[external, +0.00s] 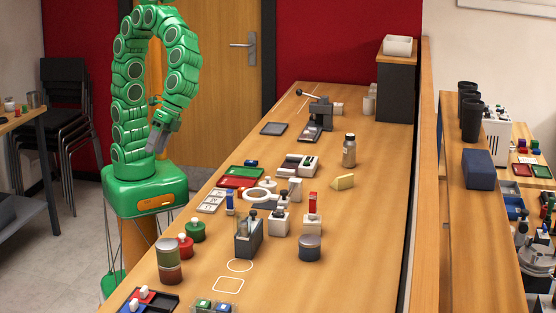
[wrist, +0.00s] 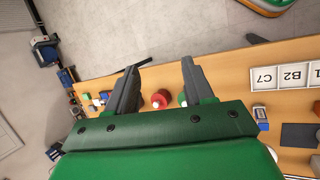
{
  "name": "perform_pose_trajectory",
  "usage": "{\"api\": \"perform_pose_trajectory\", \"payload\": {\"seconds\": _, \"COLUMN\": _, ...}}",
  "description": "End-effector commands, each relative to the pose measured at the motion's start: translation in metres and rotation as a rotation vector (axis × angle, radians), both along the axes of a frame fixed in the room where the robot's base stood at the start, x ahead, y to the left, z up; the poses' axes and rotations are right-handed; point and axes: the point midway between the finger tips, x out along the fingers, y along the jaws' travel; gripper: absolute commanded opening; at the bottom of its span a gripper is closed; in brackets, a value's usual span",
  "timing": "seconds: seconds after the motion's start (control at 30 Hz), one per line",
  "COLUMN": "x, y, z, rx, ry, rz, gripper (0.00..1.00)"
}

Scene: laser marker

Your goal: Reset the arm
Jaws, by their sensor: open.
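My green arm rises from its base at the left of the table in the external view and curls over at the top. My gripper (external: 161,137) hangs down above the base, left of the table's edge. In the wrist view my gripper (wrist: 163,76) has its two grey fingers spread apart with nothing between them. The wooden table (external: 375,215) carries many small items, all apart from my gripper. A red object (wrist: 161,98) shows beyond the fingers in the wrist view.
Red and green jars (external: 195,231), a grey holder (external: 249,238) and a round dark-lidded tin (external: 309,248) stand on the near half. A brown bottle (external: 349,150) and a dark press (external: 320,113) stand farther back. The table's right strip is clear.

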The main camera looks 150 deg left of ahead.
Motion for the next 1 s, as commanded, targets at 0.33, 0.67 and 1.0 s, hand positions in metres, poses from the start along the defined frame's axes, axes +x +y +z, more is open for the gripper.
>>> {"api": "perform_pose_trajectory", "payload": {"seconds": 0.33, "x": -0.084, "y": -0.003, "z": -0.018, "rx": 0.191, "ry": -0.073, "rz": -0.249, "gripper": 0.52}}
{"api": "perform_pose_trajectory", "payload": {"seconds": 0.67, "x": -0.174, "y": 0.009, "z": -0.027, "rx": 0.339, "ry": -0.045, "rz": -0.473, "gripper": 0.52}}
{"api": "perform_pose_trajectory", "payload": {"seconds": 1.0, "x": -0.236, "y": 0.031, "z": -0.033, "rx": 0.441, "ry": 0.007, "rz": -0.613, "gripper": 0.52}}
